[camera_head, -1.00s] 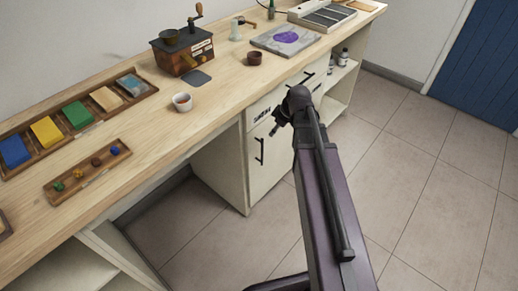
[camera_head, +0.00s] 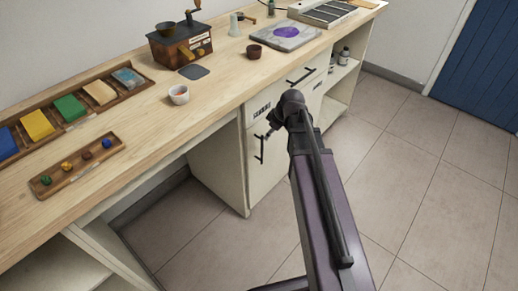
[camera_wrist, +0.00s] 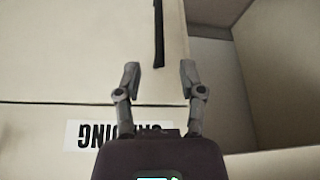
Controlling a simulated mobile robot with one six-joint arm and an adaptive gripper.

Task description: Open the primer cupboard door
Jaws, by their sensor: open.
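The cupboard door (camera_head: 265,172) is closed, a pale panel under the worktop with a black vertical bar handle (camera_head: 259,149). No primer label is readable on it. In the wrist view, which is upside down, the handle (camera_wrist: 159,35) hangs in from the top edge, lined up with the gap between my fingers. My gripper (camera_wrist: 159,70) is open and empty, its fingertips on either side of the handle's near end. I cannot tell how deep the handle sits between them. In the head view my wrist hides most of the gripper.
A drawer front with a partly hidden label (camera_wrist: 98,135) ending in "ING" adjoins the door. Another drawer handle (camera_head: 300,75) is to the right. Tiled floor (camera_head: 430,185) at right is clear.

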